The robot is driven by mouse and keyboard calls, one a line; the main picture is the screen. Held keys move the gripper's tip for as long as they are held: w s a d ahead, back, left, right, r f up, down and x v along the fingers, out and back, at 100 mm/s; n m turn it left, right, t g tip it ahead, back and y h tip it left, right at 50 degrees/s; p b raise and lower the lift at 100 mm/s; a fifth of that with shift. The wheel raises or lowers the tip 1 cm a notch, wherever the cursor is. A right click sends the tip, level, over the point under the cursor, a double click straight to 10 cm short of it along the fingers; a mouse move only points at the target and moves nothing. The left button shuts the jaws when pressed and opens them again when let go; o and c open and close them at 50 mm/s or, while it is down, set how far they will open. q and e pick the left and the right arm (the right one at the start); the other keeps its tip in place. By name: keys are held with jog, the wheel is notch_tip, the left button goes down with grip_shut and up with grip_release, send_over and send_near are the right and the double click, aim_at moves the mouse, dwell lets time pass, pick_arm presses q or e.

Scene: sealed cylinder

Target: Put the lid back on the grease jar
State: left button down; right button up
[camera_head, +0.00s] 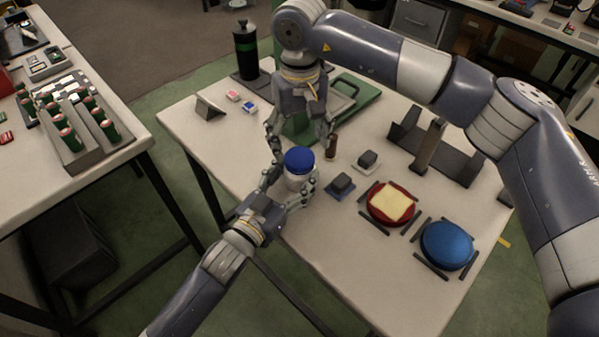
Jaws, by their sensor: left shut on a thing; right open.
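A white grease jar (296,181) stands near the left part of the work table. A blue lid (299,159) is on top of the jar; I cannot tell if it is fully seated. My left gripper (289,185) reaches up from below and is shut around the jar's white body, one finger on each side. My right gripper (302,145) points down from above, just behind and over the lid. Its fingers are open and spread to either side of the lid, with a gap visible.
To the right are a brown upright piece (331,146), two dark blocks on small pads, a red dish (378,209) with a yellowish cloth and a blue round item (447,246). A green case (352,105) and a black bottle (246,52) stand behind.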

aim_at(300, 157)
jog(key=shift+f, duration=1.75)
